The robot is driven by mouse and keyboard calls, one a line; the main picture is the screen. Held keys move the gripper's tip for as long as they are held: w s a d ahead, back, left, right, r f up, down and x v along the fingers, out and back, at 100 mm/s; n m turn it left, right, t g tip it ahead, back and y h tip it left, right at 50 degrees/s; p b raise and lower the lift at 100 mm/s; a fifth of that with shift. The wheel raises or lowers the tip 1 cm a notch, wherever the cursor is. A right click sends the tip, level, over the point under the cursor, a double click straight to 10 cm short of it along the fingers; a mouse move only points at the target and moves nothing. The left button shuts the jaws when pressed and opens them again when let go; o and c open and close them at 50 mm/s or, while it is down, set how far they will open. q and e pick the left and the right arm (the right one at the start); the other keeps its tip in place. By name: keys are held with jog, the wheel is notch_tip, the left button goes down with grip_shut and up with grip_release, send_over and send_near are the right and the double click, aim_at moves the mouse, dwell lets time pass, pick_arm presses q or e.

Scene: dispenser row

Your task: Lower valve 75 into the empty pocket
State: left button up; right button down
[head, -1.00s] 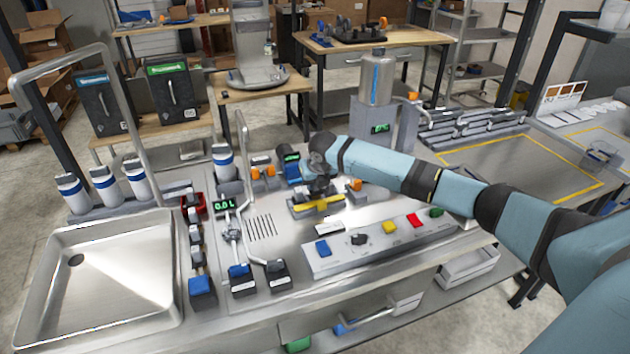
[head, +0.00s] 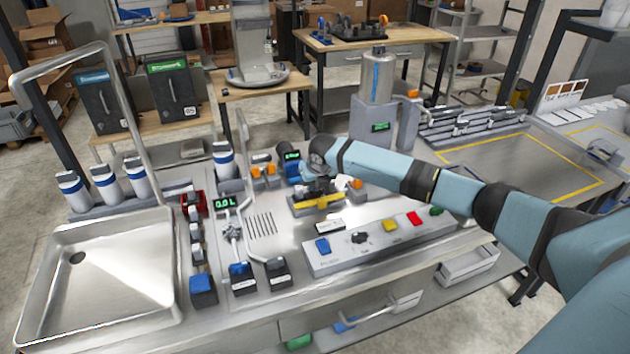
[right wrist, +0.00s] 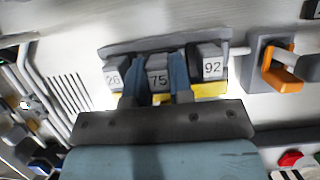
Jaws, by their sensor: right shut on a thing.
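Valve 75 (right wrist: 157,80) is a grey block with its number on a pale face, seen in the right wrist view. My right gripper (right wrist: 157,72) is shut on it, one blue finger on each side. The valve is in line between valve 26 (right wrist: 112,77) and valve 92 (right wrist: 212,68) at the grey holder (right wrist: 165,44). I cannot tell whether it is fully seated, as the fingers and wrist hide its lower part and the pocket. In the head view my right gripper (head: 318,186) is over the holder's yellow front (head: 318,202). My left gripper is out of view.
A button panel (head: 380,240) is in front of the holder. An orange clip (right wrist: 280,72) is on the right in the wrist view. A steel sink (head: 100,285), a drain grille (head: 263,229) and white bottles (head: 105,183) are to the left. An outlined area (head: 525,165) on the right is clear.

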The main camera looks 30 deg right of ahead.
jog(key=shift+f, duration=0.65)
jog(key=c, duration=0.9)
grip_release()
jog(key=v, duration=1.4)
jog(key=shift+b, duration=0.4)
jog(key=shift+s+f, duration=0.1)
jog(key=shift+f, duration=0.05)
